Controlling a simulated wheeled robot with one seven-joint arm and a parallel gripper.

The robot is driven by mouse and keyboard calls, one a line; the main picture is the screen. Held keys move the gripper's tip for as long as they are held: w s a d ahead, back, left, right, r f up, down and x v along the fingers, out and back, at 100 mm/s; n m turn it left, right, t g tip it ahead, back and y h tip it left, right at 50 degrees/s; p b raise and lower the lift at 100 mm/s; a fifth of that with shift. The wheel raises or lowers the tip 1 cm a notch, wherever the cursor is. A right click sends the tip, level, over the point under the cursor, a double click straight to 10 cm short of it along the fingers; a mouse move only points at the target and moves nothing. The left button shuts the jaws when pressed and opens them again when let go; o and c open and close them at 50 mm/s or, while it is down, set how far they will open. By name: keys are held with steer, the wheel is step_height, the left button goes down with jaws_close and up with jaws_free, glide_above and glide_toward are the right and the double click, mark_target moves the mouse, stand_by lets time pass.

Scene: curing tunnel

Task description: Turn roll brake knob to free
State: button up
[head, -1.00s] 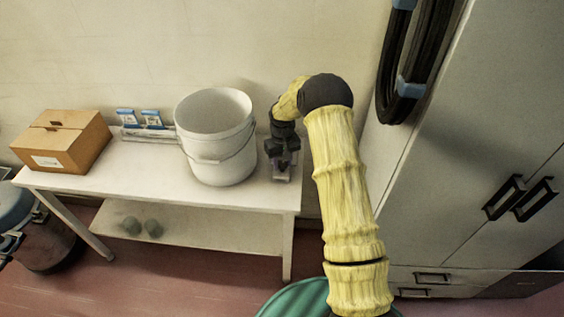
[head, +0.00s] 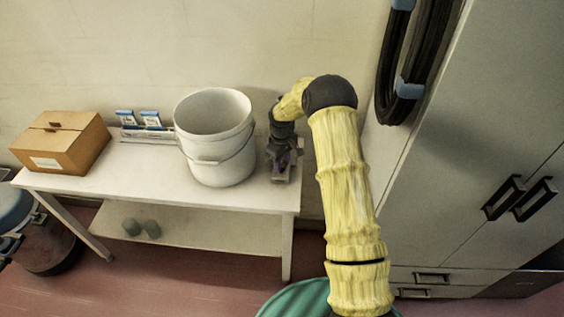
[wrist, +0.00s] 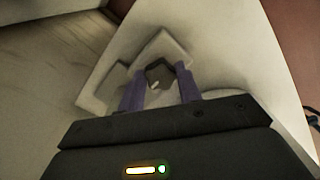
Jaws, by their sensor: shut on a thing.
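The roll brake knob (wrist: 158,76) is a small dark piece on a pale block-like base (wrist: 103,90) in the wrist view. My gripper (wrist: 160,82) has its two purple fingers on either side of the knob and is shut on it. The fingers hide part of the knob. In the head view my gripper (head: 283,158) points down at the right end of the white table (head: 120,185), just right of the bucket. The knob is too small and covered there to read its setting.
A white bucket (head: 217,150) stands close left of my gripper. A cardboard box (head: 62,145) and small blue-and-white packs (head: 138,119) are farther left. A grey cabinet (head: 470,140) with black handles and a hanging black hose (head: 395,70) are to the right.

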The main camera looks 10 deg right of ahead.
mark_target(282, 167)
steer(key=o, duration=1)
step_height(282, 167, up, 17)
steer(key=shift+r+b, duration=0.2)
steer(key=shift+b, duration=0.7)
steer(key=s+m+t, duration=0.1)
steer(key=s+m, duration=0.1)
steer(key=s, duration=0.8)
steer(key=s+r+m+p, duration=0.1)
steer(key=s+m, duration=0.2)
steer(key=s, duration=0.7)
steer(key=s+m+t+p, duration=0.1)
steer(key=s+m, duration=0.1)
steer(key=s, duration=0.7)
steer(key=shift+s+a+r+t, duration=0.3)
steer(key=shift+s+a+r, duration=0.05)
steer(key=shift+s+a, duration=0.05)
